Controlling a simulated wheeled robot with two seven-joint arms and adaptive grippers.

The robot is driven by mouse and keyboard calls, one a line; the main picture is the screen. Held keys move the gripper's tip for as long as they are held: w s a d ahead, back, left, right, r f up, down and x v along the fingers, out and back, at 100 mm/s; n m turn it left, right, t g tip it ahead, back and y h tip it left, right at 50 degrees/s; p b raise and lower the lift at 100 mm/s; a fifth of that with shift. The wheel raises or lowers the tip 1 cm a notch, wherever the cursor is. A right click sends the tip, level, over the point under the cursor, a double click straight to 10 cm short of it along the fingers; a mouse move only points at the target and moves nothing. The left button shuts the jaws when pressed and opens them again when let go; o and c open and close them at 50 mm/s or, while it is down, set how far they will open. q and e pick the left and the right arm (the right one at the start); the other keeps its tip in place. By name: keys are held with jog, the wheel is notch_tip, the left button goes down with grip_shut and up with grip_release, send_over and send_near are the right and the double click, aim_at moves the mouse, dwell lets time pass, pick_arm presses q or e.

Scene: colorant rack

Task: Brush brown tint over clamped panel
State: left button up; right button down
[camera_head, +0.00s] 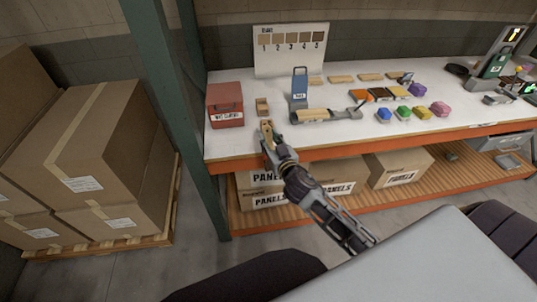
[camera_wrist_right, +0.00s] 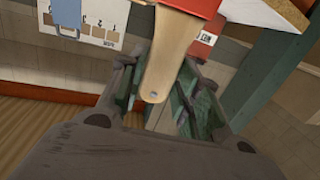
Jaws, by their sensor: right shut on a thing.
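A wooden-handled tool, seemingly the brush (camera_head: 266,130), is in my right gripper (camera_head: 272,147) at the table's front edge. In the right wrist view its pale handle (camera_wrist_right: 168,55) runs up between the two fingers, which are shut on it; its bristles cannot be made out. A pale wooden panel (camera_head: 312,115) lies on the table to the right, its right end at a grey clamp (camera_head: 345,113). A brown-topped container (camera_head: 378,94) stands behind the clamp among other colours. My left gripper is not in view.
A blue upright item (camera_head: 299,88) is behind the panel. Several coloured pots (camera_head: 421,112) stand right. A green post (camera_head: 170,90) rises left of the table.

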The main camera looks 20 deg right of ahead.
jog(key=w+d+r+t+h+p, duration=0.1)
jog(key=w+d+r, duration=0.6)
jog(key=d+r, duration=0.2)
jog(key=w+d+r+m+t+p, duration=0.1)
jog(key=w+d+r, duration=0.7)
jog(key=d+r, duration=0.2)
jog(key=shift+w+d+r+m+h+p, duration=0.15)
jog(key=shift+d+r+m+h+p, duration=0.2)
jog(key=shift+d, duration=0.7)
jog(key=shift+f, duration=0.25)
jog(key=shift+f+b, duration=2.25)
jog(key=shift+f, duration=0.15)
jog(key=shift+r, duration=0.1)
